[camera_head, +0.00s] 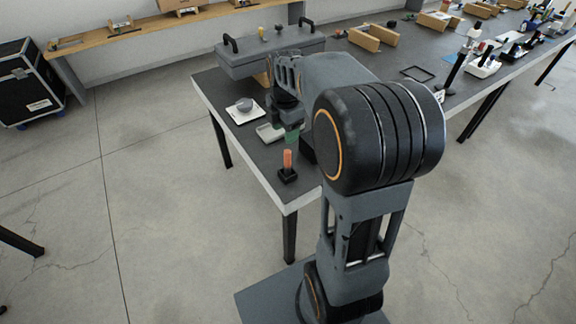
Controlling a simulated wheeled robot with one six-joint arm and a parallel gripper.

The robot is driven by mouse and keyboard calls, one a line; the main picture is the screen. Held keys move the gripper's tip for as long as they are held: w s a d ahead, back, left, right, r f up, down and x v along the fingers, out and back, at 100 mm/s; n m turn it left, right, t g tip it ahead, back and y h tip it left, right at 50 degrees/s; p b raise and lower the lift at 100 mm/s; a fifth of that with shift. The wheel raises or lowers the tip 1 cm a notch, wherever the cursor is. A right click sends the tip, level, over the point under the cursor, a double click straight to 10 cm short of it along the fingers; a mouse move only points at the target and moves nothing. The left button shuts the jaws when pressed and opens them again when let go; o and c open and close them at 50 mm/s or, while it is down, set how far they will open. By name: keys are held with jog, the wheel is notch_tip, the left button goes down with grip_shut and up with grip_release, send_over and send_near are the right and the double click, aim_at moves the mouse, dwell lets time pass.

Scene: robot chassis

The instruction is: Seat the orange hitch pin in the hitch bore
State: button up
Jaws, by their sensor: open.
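The orange hitch pin (287,159) stands upright at a small black block (288,176) near the front corner of the dark table. I cannot tell whether this block is a holder or has the hitch bore; no bore opening is clearly visible. My gripper (292,138) points down just behind and above the pin in the picture, with greenish parts near its tips. It is small and partly hidden by my arm, and appears open and apart from the pin.
A grey bowl on a white plate (256,117) and a pale tray (266,134) lie on the table (226,92). A large grey lidded box (245,62) with black handles stands behind. My arm hides the table's middle. Wooden blocks and tools lie farther right.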

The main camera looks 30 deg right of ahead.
aim_at(288, 159)
jog(key=f+n, duration=0.1)
jog(key=f, duration=0.1)
jog(key=w+d+f, duration=0.1)
jog(key=f, duration=0.2)
jog(key=f+n, duration=0.1)
jog(key=f, duration=0.2)
jog(key=shift+w+d+f+n, duration=0.2)
jog(key=shift+w+f+n, duration=0.05)
jog(key=shift+w+n, duration=0.05)
jog(key=shift+f, duration=3.1)
jog(key=shift+c, duration=0.5)
jog(key=c, duration=0.9)
grip_shut()
jog(key=shift+d+r, duration=0.1)
